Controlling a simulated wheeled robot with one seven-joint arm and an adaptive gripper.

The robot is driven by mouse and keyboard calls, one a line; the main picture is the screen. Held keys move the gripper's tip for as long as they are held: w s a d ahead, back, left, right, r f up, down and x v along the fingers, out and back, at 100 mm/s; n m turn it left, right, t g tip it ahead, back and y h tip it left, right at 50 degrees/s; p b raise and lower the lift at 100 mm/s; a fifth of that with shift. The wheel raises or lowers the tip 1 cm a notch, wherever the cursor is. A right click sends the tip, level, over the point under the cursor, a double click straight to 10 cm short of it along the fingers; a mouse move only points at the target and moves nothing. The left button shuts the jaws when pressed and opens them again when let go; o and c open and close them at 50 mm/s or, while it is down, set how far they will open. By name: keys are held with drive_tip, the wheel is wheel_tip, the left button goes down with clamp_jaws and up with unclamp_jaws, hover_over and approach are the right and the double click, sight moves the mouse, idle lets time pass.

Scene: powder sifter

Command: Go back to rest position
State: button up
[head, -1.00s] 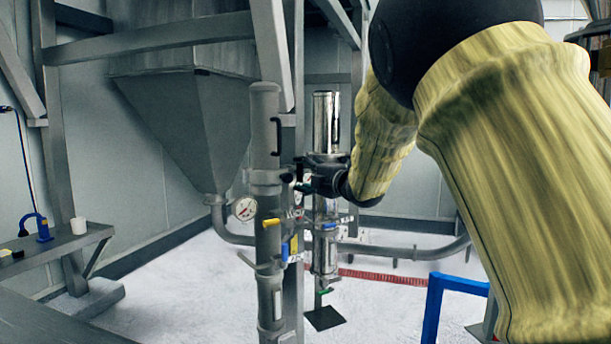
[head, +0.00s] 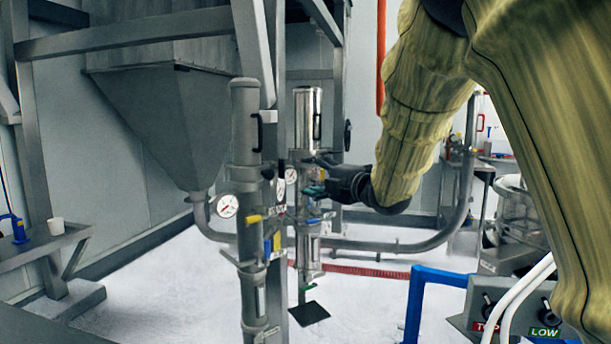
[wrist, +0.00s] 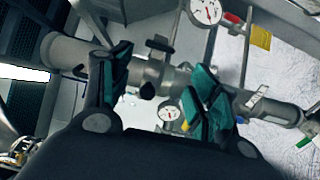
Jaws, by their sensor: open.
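My gripper (head: 318,180) is at the end of my yellow-sleeved arm, beside the metal columns in the middle of the head view. In the wrist view my gripper (wrist: 160,92) has its two green-padded fingers spread apart with nothing held between them. A grey pipe column (wrist: 140,72) with fittings lies beyond the fingers there; contact between them cannot be told. In the head view the grey column (head: 246,150) stands left of my gripper, and a shiny column (head: 307,120) stands just behind it.
A hopper (head: 165,115) hangs at the back left on a grey frame. A side shelf (head: 45,245) holds a blue tool and a white cup. A blue rail (head: 413,310) and a control box (head: 510,312) stand at the lower right. The floor (head: 170,290) is clear at lower left.

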drive_tip(key=shift+s+d, duration=0.2)
drive_tip(key=shift+s, duration=0.05)
drive_tip(key=d+f+m+h, duration=0.35)
drive_tip(key=f+m, duration=0.25)
drive_tip(key=f, duration=1.4)
drive_tip(key=s+d+f+m+g+h, duration=0.2)
drive_tip(key=s+d+f+m, duration=0.3)
drive_tip(key=f, duration=0.8)
drive_tip(key=s+f+m+g+h, duration=0.1)
drive_tip(key=s+f+m+g, duration=0.15)
drive_tip(key=s+f, duration=0.7)
drive_tip(key=s+d+f+m+g+h, duration=0.1)
drive_tip(key=s+d+f+m+h, duration=0.2)
drive_tip(key=f, duration=1.3)
drive_tip(key=s+d+f+m+g, duration=0.1)
drive_tip(key=s+f+m+g, duration=0.35)
drive_tip(key=s, duration=0.85)
drive_tip(key=s+d+f+m+g+h, duration=0.1)
drive_tip(key=s+f+m, duration=0.1)
drive_tip(key=s+f, duration=0.8)
drive_tip(key=s+d+f+m+g, duration=0.2)
drive_tip(key=s+f+m+g, duration=0.1)
drive_tip(key=s, duration=1.3)
wheel_tip(320, 180, up, 16)
drive_tip(key=p, duration=1.6)
drive_tip(key=shift+a, duration=0.2)
